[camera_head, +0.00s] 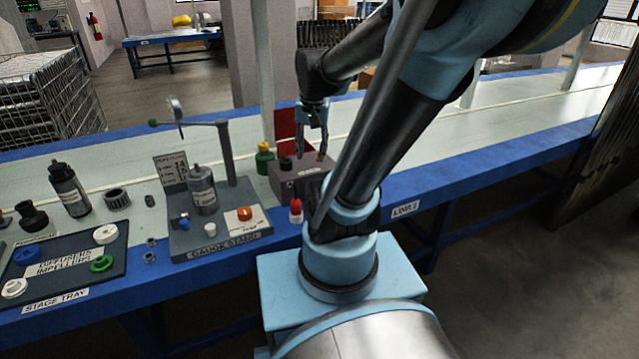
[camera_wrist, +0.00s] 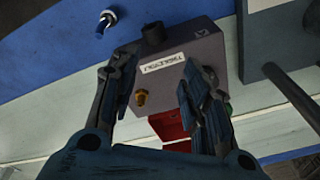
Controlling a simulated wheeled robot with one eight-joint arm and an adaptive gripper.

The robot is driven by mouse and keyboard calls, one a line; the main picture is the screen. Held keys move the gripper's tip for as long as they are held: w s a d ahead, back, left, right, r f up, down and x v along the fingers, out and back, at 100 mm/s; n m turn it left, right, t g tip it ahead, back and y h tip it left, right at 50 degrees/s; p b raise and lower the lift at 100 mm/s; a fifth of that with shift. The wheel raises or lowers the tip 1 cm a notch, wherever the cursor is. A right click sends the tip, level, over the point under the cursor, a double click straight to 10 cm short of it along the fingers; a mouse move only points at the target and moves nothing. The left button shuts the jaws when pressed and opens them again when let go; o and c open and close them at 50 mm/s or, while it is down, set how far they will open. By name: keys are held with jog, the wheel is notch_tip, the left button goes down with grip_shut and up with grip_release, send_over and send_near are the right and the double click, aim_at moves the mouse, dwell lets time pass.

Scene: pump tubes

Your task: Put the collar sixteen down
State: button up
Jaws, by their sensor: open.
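My gripper (camera_head: 313,118) is open and points down above a grey box (camera_head: 300,180) on the bench. In the wrist view the two fingers (camera_wrist: 158,60) stand apart over this labelled box (camera_wrist: 200,45), with nothing seen held between them. A black round piece (camera_wrist: 152,36) sits at the box's edge and a small brass fitting (camera_wrist: 141,97) stands on its top.
The gauge stand (camera_head: 215,246) with its post and grey bottle (camera_head: 202,188) is left of the box. The stage tray (camera_head: 66,285) holds several coloured rings. A red-capped bottle (camera_head: 295,211) stands before the box, a green one (camera_head: 264,160) behind. The belt (camera_head: 450,140) at right is clear.

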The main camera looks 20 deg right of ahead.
jog(key=s+f+n, duration=0.4)
jog(key=s+f, duration=0.2)
jog(key=s, duration=0.3)
jog(key=shift+s+n+t, duration=0.2)
jog(key=shift+n+t, duration=0.1)
jog(key=shift+n, duration=0.1)
jog(key=shift+d, duration=0.1)
jog(key=shift+c, duration=1)
